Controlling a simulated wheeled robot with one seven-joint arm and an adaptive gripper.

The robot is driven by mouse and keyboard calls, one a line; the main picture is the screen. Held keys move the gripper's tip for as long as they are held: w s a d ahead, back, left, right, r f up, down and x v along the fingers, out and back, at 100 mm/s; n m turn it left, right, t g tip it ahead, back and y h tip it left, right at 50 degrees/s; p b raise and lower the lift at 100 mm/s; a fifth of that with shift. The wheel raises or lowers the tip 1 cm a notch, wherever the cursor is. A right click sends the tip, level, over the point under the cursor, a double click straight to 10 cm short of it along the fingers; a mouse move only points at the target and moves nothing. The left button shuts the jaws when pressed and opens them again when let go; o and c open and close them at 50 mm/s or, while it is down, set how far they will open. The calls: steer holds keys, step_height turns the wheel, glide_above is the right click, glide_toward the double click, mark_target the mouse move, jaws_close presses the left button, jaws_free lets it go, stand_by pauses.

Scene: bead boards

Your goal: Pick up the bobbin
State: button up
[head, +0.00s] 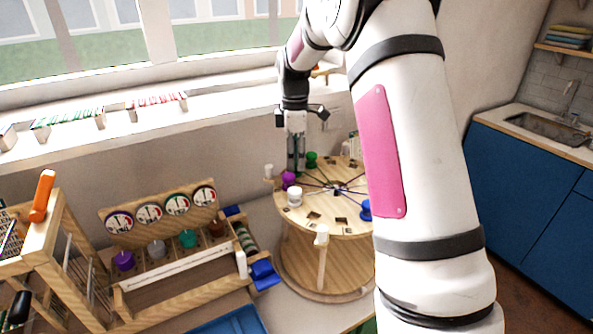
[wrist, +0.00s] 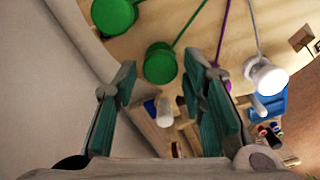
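Several bobbins with threads sit around a round wooden braiding stand (head: 325,225). In the head view my gripper (head: 297,168) points down at the stand's far left edge, between a purple bobbin (head: 288,180) and a green bobbin (head: 311,159). A white bobbin (head: 294,197) is nearer and a blue bobbin (head: 366,209) is at the right. In the wrist view my gripper (wrist: 160,100) has its teal-padded fingers apart with nothing held. A green bobbin (wrist: 160,63) shows just beyond the gap, another green one (wrist: 114,14) at upper left, and a white one (wrist: 266,76) at right. The right finger partly hides the purple bobbin.
A wooden rack (head: 175,276) with round labels and cups stands left of the stand. A wooden frame with an orange-handled tool (head: 42,195) is at far left. A blue tray (head: 228,321) lies in front. The windowsill is behind; my arm hides the stand's right side.

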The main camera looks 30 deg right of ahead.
mark_target(296, 173)
steer(key=shift+f, duration=1.4)
steer(key=shift+c, duration=0.6)
jaws_close()
